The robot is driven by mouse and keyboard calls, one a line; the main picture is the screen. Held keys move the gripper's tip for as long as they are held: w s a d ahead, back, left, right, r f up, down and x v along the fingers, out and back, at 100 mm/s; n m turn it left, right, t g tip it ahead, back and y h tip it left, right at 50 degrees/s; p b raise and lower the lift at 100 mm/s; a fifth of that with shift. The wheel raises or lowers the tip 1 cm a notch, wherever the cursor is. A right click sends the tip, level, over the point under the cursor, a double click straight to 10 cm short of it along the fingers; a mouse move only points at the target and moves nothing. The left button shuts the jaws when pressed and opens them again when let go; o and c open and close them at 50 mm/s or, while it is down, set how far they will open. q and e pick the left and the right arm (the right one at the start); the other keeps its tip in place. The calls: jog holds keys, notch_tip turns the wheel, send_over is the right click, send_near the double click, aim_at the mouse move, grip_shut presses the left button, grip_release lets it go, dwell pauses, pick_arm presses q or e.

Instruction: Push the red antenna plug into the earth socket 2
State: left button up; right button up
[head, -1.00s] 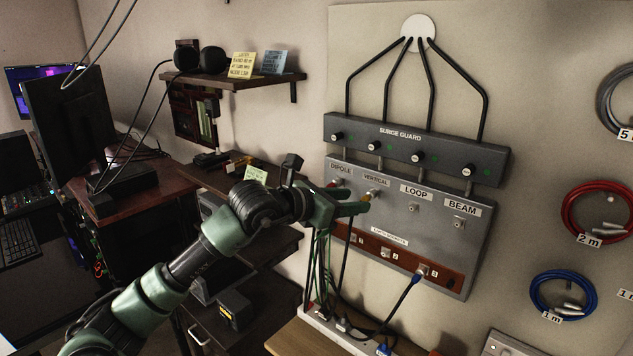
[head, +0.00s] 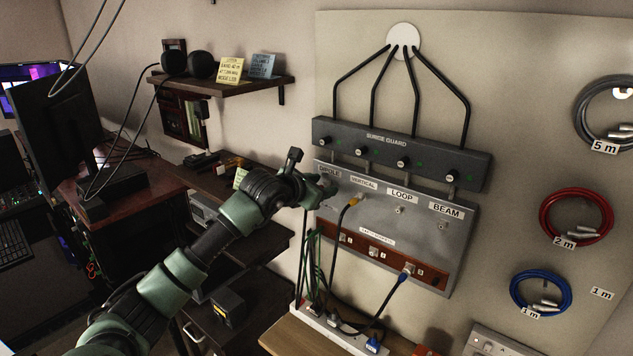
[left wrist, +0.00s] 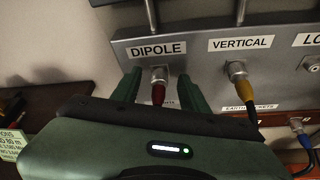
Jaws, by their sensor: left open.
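The red antenna plug (left wrist: 158,92) is in the socket under the DIPOLE label in the left wrist view. My left gripper (left wrist: 160,82) is open, with one finger on each side of the red plug and apart from it. In the head view my left gripper (head: 326,188) is in front of the DIPOLE end of the grey panel and hides the plug. Earth socket 2 (head: 373,253) is the middle one on the brown earth strip (head: 390,258), with no plug in it. My right gripper is not in view.
A yellow plug (head: 354,201) with a black cable sits under VERTICAL. A blue plug (head: 406,272) is in earth socket 3. LOOP (head: 399,210) and BEAM (head: 443,226) hold no plugs. Green and black cables (head: 313,270) hang below the panel's left side.

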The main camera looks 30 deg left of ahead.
pick_arm(q)
grip_shut()
jog(key=shift+s+f+b, duration=0.15)
jog(key=shift+s+b, duration=0.05)
jog(key=shift+b, duration=0.1)
jog(key=shift+s, duration=0.1)
jog(key=shift+s+b, duration=0.35)
jog(key=shift+s, duration=0.15)
jog(key=shift+s+a, duration=0.1)
jog(key=shift+s, duration=0.1)
jog(key=shift+s+b, duration=0.25)
jog(key=shift+b, duration=0.15)
jog(key=shift+s+b, duration=0.55)
jog(key=shift+s, duration=0.15)
